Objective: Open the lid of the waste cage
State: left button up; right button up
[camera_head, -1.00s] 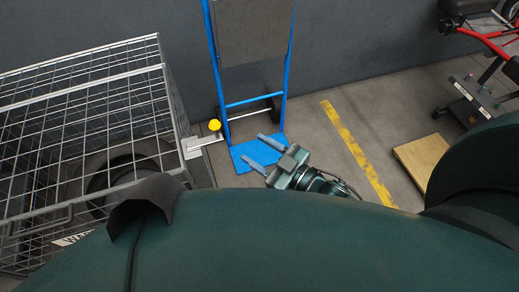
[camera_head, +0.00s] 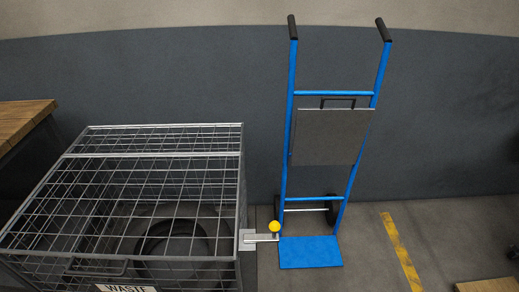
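The waste cage (camera_head: 241,170) is a grey wire-mesh box at the lower left, with a tyre (camera_head: 185,240) visible inside through the mesh. Its mesh lid (camera_head: 150,185) lies flat and closed on top, with a metal bar across it towards the back. A handle (camera_head: 98,268) shows at the lid's front edge, above a white WASTE label (camera_head: 128,288). A yellow knob (camera_head: 274,226) on a metal bracket sticks out at the cage's right side. Neither of my grippers is in view now.
A blue hand truck (camera_head: 290,130) with a grey panel stands against the dark wall, right of the cage. A wooden bench top (camera_head: 22,118) is at the left. Floor with a yellow line (camera_head: 400,250) is open at the right; a wooden board (camera_head: 488,285) lies at the lower right.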

aim_at(128, 257)
jog(key=u, duration=1.5)
jog(key=i+j+z, duration=0.1)
jog(key=j+z, duration=0.35)
jog(key=j, duration=0.2)
jog(key=i+z, duration=0.15)
jog(key=z, duration=0.3)
jog(key=i+z, duration=0.2)
jog(key=z, duration=0.25)
